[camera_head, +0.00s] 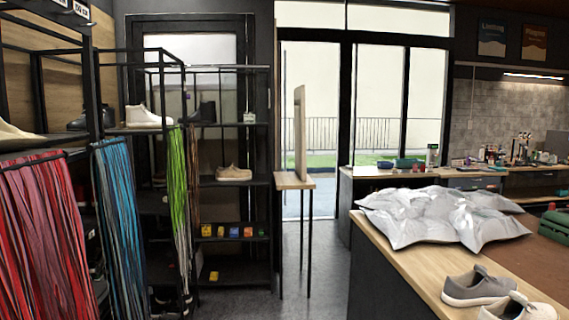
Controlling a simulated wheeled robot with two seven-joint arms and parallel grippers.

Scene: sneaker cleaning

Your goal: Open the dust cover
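A pale silvery, crumpled sheet-like thing (437,217), which looks like the dust cover, lies in puffed folds on the wooden counter (392,262) at the right. I cannot tell whether it is one piece or several, and no opening shows clearly. Whatever it may cover is hidden. Neither of my grippers is in view.
A grey sneaker (477,287) and a cream sneaker (519,309) stand on the counter's near end. Black shelves with shoes and hanging coloured laces (118,225) fill the left. A small stand (294,181) is mid-room. The grey floor (318,262) before the counter is clear.

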